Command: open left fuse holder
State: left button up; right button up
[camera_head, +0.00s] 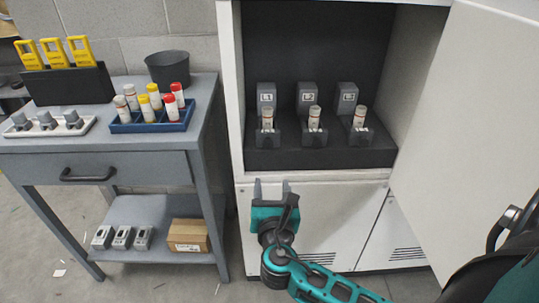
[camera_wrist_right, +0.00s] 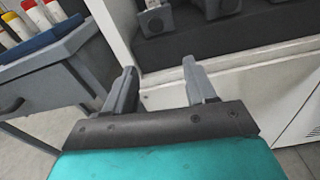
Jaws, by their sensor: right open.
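Three grey fuse holders stand in a row inside the open white cabinet, each with a fuse in it. The left fuse holder (camera_head: 267,97) has a label on its upright block, and its pale fuse with a reddish top (camera_head: 267,117) shows in front. The middle holder (camera_head: 307,97) and right holder (camera_head: 346,98) look alike. My right gripper (camera_head: 271,184) is open and empty, in front of the cabinet below the left holder and apart from it. In the right wrist view my gripper fingers (camera_wrist_right: 160,85) are spread with nothing between them. My left gripper is not in view.
A grey side table (camera_head: 70,160) on the left carries a blue rack (camera_head: 150,127) of fuses, a black bucket (camera_head: 168,68), yellow tools (camera_head: 53,50) and a white tray (camera_head: 20,130). The open cabinet door (camera_head: 470,120) bounds the right. A cardboard box (camera_head: 188,235) sits on the lower shelf.

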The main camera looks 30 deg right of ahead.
aim_at(268, 145)
jog(key=shift+n+t+h, duration=0.3)
jog(key=shift+n, duration=0.3)
jog(key=x, duration=0.4)
jog(key=r+b+x, duration=0.1)
jog(key=x, duration=0.8)
jog(key=shift+w+r, duration=0.3)
jog(key=shift+w, duration=0.05)
grip_shut()
